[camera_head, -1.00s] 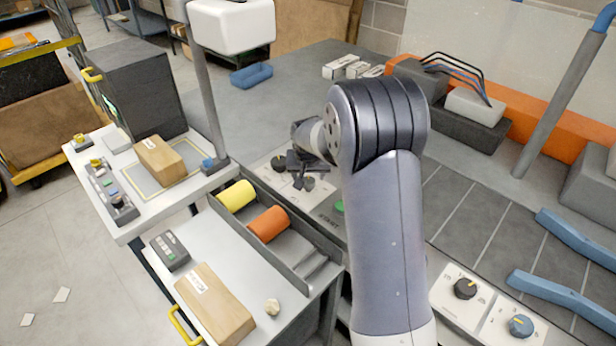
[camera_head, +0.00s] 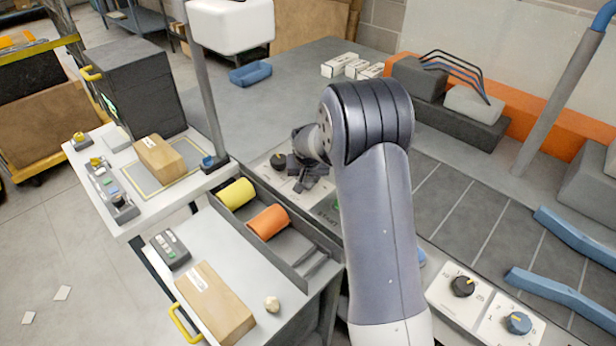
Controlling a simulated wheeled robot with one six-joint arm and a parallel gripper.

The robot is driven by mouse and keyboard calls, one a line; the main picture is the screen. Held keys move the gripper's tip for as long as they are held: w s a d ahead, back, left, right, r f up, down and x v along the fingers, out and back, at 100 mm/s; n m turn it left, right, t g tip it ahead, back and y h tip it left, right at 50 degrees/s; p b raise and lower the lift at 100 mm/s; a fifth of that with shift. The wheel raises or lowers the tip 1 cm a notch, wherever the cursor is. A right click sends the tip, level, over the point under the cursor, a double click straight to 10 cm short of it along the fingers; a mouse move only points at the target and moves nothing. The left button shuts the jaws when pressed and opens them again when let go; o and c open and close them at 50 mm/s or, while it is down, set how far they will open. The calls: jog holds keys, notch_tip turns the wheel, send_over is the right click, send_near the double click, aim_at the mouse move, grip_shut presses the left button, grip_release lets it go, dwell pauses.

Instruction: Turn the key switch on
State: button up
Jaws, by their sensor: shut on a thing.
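A pale control panel (camera_head: 262,168) lies behind the tray of rolls, near the middle of the view. My gripper (camera_head: 306,173) is low over this panel, small and dark in the picture, with its jaws shut on a small dark control there. I take this to be the key switch, but the jaws hide most of it, so its turn position cannot be read. A separate black knob (camera_head: 278,160) stands on the same panel, just left of my gripper. A green button (camera_head: 337,205) shows partly beside my arm.
A grey tray with a yellow roll (camera_head: 237,193) and an orange roll (camera_head: 268,222) is in front of the panel. A post with a white box (camera_head: 232,25) rises at the left. Black (camera_head: 463,286) and blue (camera_head: 518,322) knobs sit at the lower right.

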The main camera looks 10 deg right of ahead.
jog(key=c, duration=0.3)
